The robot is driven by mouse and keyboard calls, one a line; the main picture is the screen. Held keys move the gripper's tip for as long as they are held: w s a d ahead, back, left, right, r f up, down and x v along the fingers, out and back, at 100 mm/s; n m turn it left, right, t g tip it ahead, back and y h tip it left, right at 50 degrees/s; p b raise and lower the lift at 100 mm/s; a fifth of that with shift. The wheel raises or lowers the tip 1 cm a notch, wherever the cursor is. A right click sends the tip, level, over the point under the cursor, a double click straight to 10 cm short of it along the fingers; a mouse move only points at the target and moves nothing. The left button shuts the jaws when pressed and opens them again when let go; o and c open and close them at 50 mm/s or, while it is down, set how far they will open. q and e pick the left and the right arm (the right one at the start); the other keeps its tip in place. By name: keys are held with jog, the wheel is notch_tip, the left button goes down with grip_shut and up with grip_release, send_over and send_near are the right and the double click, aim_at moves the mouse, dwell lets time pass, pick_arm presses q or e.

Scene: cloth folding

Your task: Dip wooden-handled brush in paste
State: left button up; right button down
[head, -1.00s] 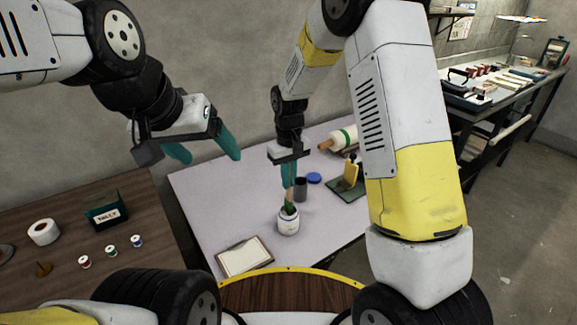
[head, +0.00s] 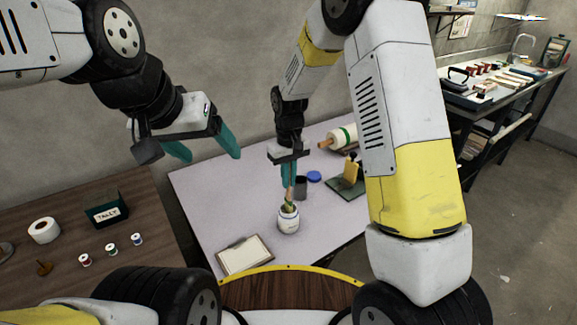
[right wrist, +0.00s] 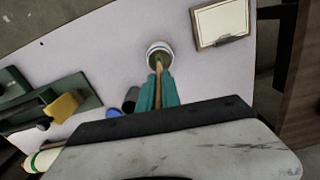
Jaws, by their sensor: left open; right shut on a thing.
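A white jar (head: 288,220) stands on the light table (head: 215,190); it also shows in the right wrist view (right wrist: 160,46). My right gripper (head: 289,182) is above the jar, its teal fingers shut on the wooden-handled brush (head: 290,194). In the right wrist view the brush (right wrist: 158,70) runs from between the fingers to the jar's mouth. Its lower end is at or inside the mouth; the bristles and the depth are hidden.
A dark cup (head: 300,187) and a blue lid (head: 314,177) stand close behind the jar. A green board with a yellow tool (head: 351,171) and a roller (head: 341,138) lie to the right. A clipboard (head: 244,256) lies front left. The table's left part is clear.

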dwell(0.4)
jog(key=shift+r, duration=3.45)
jog(key=shift+d, duration=0.1)
